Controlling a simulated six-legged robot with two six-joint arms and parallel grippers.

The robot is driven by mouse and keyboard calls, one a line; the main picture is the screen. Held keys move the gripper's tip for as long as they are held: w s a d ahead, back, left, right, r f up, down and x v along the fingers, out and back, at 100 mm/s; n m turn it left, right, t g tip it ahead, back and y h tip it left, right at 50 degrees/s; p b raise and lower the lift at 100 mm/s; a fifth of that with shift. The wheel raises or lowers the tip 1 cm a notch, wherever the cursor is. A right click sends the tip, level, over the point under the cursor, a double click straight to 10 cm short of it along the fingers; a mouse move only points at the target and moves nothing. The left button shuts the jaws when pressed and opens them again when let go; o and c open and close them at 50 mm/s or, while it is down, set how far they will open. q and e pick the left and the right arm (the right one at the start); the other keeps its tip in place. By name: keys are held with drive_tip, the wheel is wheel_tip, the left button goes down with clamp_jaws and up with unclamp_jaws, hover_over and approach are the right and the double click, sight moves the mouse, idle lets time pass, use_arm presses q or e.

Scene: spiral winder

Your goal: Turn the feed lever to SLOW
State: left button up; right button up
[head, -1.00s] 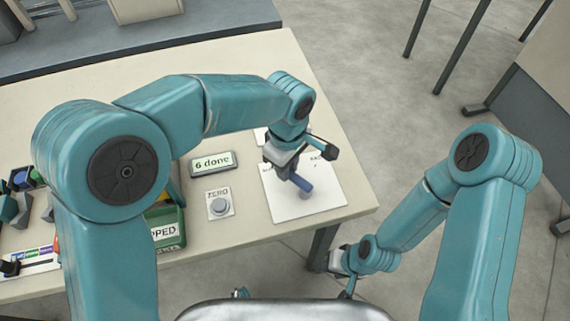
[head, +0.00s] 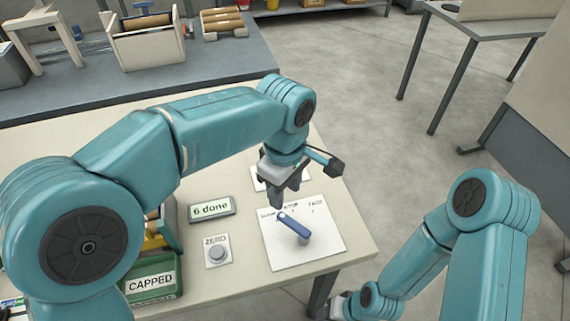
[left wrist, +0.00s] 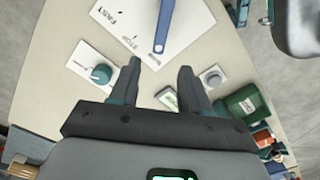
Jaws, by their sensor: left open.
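The feed lever (head: 294,227) is a blue bar on a white dial plate (head: 326,240). Its free end points to the far left, beside the leftmost label, which is too small to read surely; STOP and FAST lie further right. The lever also shows in the left wrist view (left wrist: 167,22), with FAST and STOP clear of it. My left gripper (head: 283,203) is open and empty above the plate's far edge, apart from the lever. In the left wrist view its fingers (left wrist: 157,72) are spread. My right gripper (head: 339,306) is low at the bottom edge, partly hidden.
A ZERO button (head: 217,253) and a "6 done" display (head: 211,208) stand left of the plate. A green CAPPED bin (head: 152,286) is further left. A teal knob (left wrist: 101,74) sits on another white plate. A grey bench (head: 190,90) lies behind the table.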

use_arm(q)
wheel_tip(320, 180, up, 7)
drive_tip(key=shift+r+p, duration=0.2)
drive_tip(key=shift+p, duration=0.2)
